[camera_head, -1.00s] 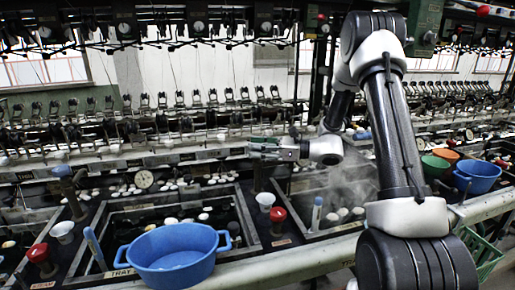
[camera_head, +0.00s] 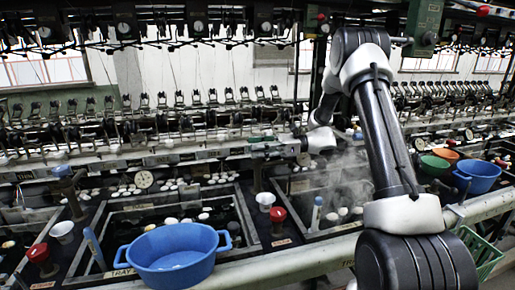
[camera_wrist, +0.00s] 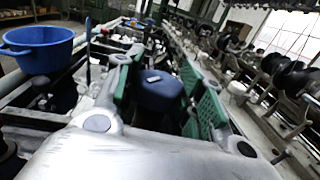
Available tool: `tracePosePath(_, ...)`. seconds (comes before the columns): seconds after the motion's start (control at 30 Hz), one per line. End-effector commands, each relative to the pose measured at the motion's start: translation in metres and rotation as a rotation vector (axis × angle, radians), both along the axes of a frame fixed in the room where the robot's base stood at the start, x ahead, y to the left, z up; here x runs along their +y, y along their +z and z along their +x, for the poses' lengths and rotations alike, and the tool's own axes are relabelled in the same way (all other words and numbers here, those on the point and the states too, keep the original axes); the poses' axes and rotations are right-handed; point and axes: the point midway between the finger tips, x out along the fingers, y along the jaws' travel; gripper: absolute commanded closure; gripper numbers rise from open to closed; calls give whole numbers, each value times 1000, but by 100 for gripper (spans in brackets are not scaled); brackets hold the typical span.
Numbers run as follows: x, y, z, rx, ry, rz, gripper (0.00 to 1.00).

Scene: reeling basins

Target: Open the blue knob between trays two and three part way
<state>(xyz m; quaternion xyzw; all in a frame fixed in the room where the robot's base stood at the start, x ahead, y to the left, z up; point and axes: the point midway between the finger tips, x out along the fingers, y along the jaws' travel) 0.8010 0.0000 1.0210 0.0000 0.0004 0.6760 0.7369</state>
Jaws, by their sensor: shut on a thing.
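The blue knob (camera_wrist: 158,90) shows in the wrist view between the two green finger pads of my gripper (camera_wrist: 163,62), which is shut on it. A small pale mark shows on the knob's top. In the head view my gripper (camera_head: 256,147) reaches left along the rail behind the basins, near the gap between the middle tray and the steaming tray to its right. The knob it holds is hidden or too small to tell there. A similar blue knob (camera_head: 62,171) stands farther left on the rail, clear of my gripper.
A blue tub (camera_head: 175,257) sits on the front edge of the middle tray. Red knobs (camera_head: 278,215) and white cups (camera_head: 265,198) stand between trays. Steam rises from the right tray. Reeling machinery lines the back. Blue, green and orange bowls stand at right.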

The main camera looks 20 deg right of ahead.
Motion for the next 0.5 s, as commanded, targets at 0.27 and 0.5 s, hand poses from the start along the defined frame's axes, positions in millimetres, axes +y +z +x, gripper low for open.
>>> tracePosePath(0.27, 0, 0, 0, -1, -2, 1, 39)
tracePosePath(0.5, 0, 0, 0, -1, -1, 1, 39)
